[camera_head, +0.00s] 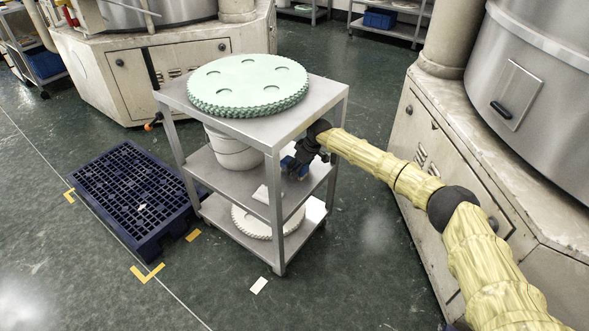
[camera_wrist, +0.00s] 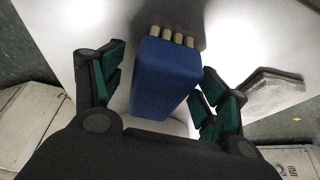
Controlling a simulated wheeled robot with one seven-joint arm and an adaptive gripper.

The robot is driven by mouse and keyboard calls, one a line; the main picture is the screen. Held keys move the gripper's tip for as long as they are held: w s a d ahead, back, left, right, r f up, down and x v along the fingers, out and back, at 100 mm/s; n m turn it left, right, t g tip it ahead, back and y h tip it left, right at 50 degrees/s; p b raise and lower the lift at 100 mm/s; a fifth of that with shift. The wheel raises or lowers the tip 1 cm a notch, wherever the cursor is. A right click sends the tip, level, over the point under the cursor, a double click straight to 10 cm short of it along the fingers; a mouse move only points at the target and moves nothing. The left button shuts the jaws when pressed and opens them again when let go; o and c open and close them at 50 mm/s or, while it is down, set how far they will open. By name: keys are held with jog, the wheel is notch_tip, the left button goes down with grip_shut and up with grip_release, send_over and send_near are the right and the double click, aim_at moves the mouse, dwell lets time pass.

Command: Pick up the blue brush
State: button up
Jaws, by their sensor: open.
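The blue brush (camera_wrist: 166,82) is a blue block with several pale tufts at its far end in the wrist view. It also shows as a small blue patch at the middle shelf of the cart in the head view (camera_head: 288,162), partly hidden by my gripper. My gripper (camera_head: 298,168) reaches in under the cart's top from the right. In the wrist view my gripper (camera_wrist: 163,85) is open, with one finger on each side of the brush. Small gaps seem to show beside the brush; contact is not clear.
The metal cart (camera_head: 326,97) carries a green toothed disc (camera_head: 248,84) on top. A white bucket (camera_head: 232,150) and a pale block (camera_head: 261,194) are on the middle shelf. A pale disc (camera_head: 250,225) lies below. A blue pallet (camera_head: 130,195) stands left; a machine (camera_head: 450,165) stands right.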

jog(key=c, duration=1.3)
jog(key=shift+o, duration=0.2)
jog(key=shift+r, duration=0.1)
jog(key=shift+r, duration=0.4)
jog(key=s+d+p, duration=0.2)
jog(key=s+d, duration=0.8)
jog(key=d, duration=0.4)
jog(key=shift+s+d+f, duration=0.15)
jog(key=shift+s+d, duration=0.1)
jog(key=shift+s, duration=0.05)
jog(key=o, duration=0.4)
jog(key=shift+c, duration=0.6)
